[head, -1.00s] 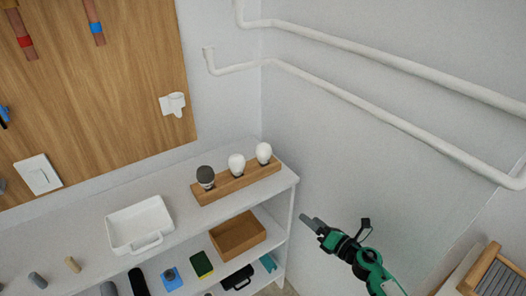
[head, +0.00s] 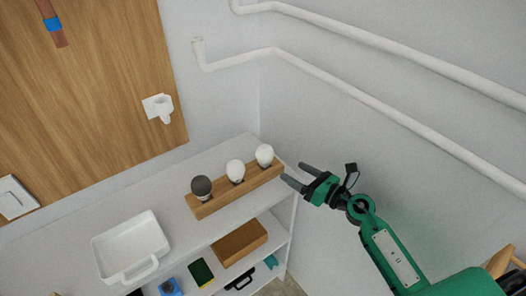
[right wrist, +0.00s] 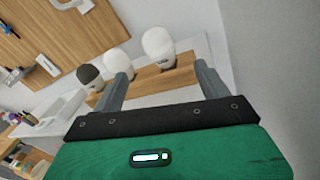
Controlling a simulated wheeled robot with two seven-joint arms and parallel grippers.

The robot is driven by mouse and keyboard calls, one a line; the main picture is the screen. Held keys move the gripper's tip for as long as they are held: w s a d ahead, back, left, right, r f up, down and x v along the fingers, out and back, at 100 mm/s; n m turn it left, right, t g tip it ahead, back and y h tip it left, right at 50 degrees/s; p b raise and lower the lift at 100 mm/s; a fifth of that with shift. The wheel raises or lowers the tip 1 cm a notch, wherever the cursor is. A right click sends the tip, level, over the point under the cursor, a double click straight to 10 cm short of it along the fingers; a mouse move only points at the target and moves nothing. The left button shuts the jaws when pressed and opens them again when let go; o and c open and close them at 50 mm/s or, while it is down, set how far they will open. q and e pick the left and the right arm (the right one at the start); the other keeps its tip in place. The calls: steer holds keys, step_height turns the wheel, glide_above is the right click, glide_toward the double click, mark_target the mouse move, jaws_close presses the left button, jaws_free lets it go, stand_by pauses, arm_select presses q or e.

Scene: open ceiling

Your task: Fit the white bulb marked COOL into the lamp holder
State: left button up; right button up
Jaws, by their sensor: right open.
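Three bulbs stand in a row on a wooden block (head: 212,207) on the white shelf's top: a dark-topped bulb (head: 201,186) at left, a white bulb (head: 235,170) in the middle and another white bulb (head: 264,154) at right. I cannot read a COOL mark on either white one. The white lamp holder (head: 160,107) is on the wooden wall board, with no bulb visible in it. My right gripper (head: 295,173) is open and empty, just right of the right-hand bulb. In the right wrist view that bulb (right wrist: 158,44) appears between and beyond the fingers. My left gripper is out of view.
A white tray (head: 130,247) stands on the shelf top, left of the block. A wooden box (head: 240,240) and small items sit on the shelf below. White pipes (head: 350,91) run along the right wall. Space above the bulbs looks free.

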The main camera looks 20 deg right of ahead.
mark_target(266, 155)
steer(key=x, duration=0.1)
steer(key=p+x, duration=0.1)
steer(key=x, duration=0.1)
steer(key=shift+a+r, duration=0.2)
steer(key=shift+r, duration=0.15)
steer(key=x, duration=0.3)
steer(key=shift+w+a+f+p, duration=0.15)
steer(key=shift+w+f+p, duration=0.1)
steer(key=shift+w+p, duration=0.15)
steer(key=shift+w+a, duration=0.2)
steer(key=shift+w, duration=0.1)
steer(key=shift+w+a+p, duration=0.25)
steer(key=shift+w+p, duration=0.05)
steer(key=shift+p, duration=0.05)
steer(key=p+x, duration=0.1)
steer(key=x, duration=0.2)
steer(key=shift+w+a, duration=0.2)
steer(key=shift+w+a+f, duration=0.15)
steer(key=shift+w+a, duration=0.05)
steer(key=shift+w, duration=0.1)
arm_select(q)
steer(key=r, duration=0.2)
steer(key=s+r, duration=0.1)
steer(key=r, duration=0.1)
arm_select(e)
steer(key=c, duration=1.1)
